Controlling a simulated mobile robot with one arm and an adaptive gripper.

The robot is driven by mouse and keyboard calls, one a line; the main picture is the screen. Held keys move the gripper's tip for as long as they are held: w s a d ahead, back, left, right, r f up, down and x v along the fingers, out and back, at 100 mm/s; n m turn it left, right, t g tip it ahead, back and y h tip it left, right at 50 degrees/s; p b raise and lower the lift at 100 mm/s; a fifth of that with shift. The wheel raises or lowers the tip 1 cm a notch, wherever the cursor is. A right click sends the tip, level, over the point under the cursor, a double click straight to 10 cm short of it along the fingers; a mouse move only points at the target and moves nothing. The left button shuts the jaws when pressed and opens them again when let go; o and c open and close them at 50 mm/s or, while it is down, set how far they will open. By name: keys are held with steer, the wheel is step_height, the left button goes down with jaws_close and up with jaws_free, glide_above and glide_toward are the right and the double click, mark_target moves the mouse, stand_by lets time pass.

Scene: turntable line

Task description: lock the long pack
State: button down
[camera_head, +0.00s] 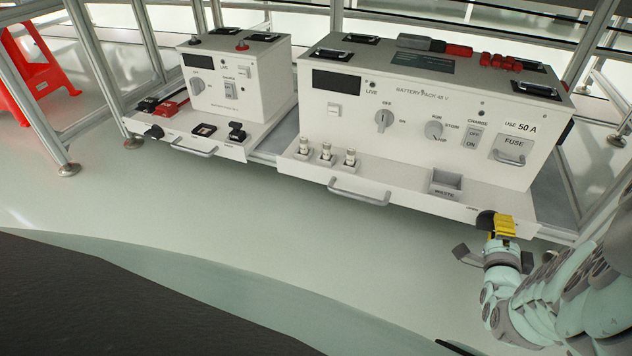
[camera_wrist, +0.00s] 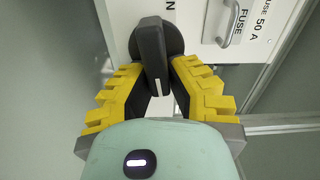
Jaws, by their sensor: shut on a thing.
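The long pack (camera_head: 400,90) is the wide white box labelled BATTERY PACK 48 V at the right; it also shows in the wrist view (camera_wrist: 205,30). A black knob (camera_head: 486,219) sits on the front face of its lower ledge, at the right end. In the wrist view the black knob (camera_wrist: 153,50) has a round base and a raised grip bar, lying nearly upright in the picture. My gripper (camera_head: 502,228) has yellow ribbed fingers, and in the wrist view (camera_wrist: 152,75) they are shut on the knob's bar, one on each side. The fingers hide part of the knob's base.
A smaller white pack (camera_head: 235,75) stands at the left with its own ledge. Metal frame posts stand around. The floor in front (camera_head: 250,215) is clear.

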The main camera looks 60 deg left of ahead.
steer(key=shift+d+f+m, duration=0.1)
steer(key=shift+f+m, duration=0.1)
steer(key=shift+m, duration=0.4)
steer(key=shift+f, duration=0.1)
steer(key=c, duration=0.9)
jaws_free()
steer(key=shift+w, duration=0.1)
steer(key=shift+s, duration=0.2)
steer(key=shift+v, duration=5.8)
steer(key=shift+w, duration=0.1)
